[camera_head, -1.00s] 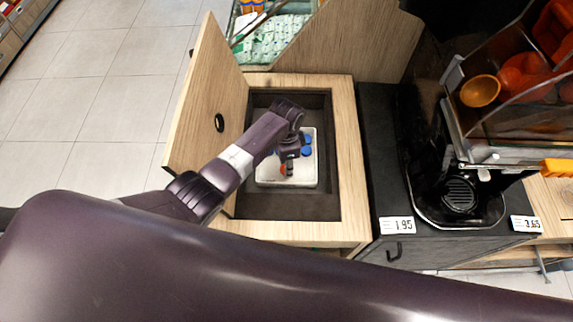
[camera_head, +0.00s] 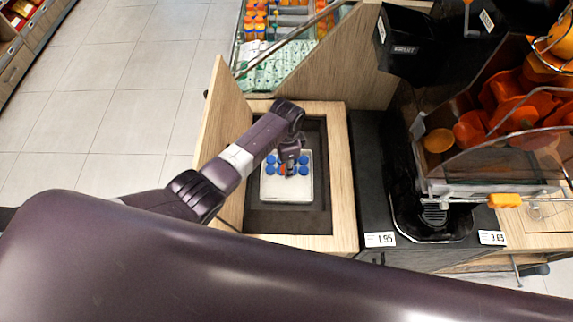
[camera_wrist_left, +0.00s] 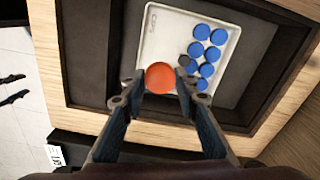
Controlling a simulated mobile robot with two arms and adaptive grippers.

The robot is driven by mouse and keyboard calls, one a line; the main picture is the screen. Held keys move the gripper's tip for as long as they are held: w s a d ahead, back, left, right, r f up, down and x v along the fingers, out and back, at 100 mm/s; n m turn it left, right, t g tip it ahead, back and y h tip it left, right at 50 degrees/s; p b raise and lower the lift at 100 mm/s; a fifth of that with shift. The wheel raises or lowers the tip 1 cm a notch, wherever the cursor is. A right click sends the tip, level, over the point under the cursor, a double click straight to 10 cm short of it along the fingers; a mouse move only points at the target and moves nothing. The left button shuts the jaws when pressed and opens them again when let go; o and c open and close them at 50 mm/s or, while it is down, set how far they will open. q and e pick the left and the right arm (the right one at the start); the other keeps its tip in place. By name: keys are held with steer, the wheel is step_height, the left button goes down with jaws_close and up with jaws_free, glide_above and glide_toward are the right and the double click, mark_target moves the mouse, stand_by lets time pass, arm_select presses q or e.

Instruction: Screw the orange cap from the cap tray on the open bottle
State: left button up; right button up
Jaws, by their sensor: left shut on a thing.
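The cap tray (camera_head: 286,191) is white and lies in the dark recess of an open wooden compartment, and it also shows in the left wrist view (camera_wrist_left: 163,42). It holds several blue caps (camera_head: 303,160), also seen in the left wrist view (camera_wrist_left: 208,70). My left gripper (camera_head: 287,172) is over the tray, its two fingers (camera_wrist_left: 162,90) shut on the orange cap (camera_wrist_left: 160,77). In the left wrist view the cap sits between the fingertips, near the tray's lower edge. My right gripper is not in view. I cannot make out the open bottle for sure.
A wooden door (camera_head: 222,125) stands open left of the compartment. The black juicer (camera_head: 440,190) with orange parts stands right, beside a wooden counter (camera_head: 525,240) with a small clear object. A crate of bottles (camera_head: 275,55) is behind. Tiled floor is free at left.

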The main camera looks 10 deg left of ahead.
arm_select(q)
steer(key=shift+r+p, duration=0.65)
steer(key=shift+r, duration=0.5)
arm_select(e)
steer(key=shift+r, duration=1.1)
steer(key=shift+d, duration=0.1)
arm_select(q)
steer(key=shift+w+a+n+b, duration=0.3)
steer(key=shift+a+n+b, duration=0.2)
steer(key=shift+b, duration=0.1)
steer(key=s+a+r+n+b, duration=0.3)
steer(key=s+n+b, duration=0.2)
steer(key=s, duration=0.5)
steer(key=s+a+r+n+b, duration=0.2)
steer(key=s+a+n+b, duration=0.2)
steer(key=s+n+b, duration=0.2)
steer(key=s+b, duration=0.2)
steer(key=s, duration=0.1)
steer(key=shift+s+r+n, duration=0.3)
steer(key=shift+s+r, duration=0.1)
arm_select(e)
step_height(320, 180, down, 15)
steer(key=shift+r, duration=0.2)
arm_select(q)
steer(key=shift+a, duration=0.1)
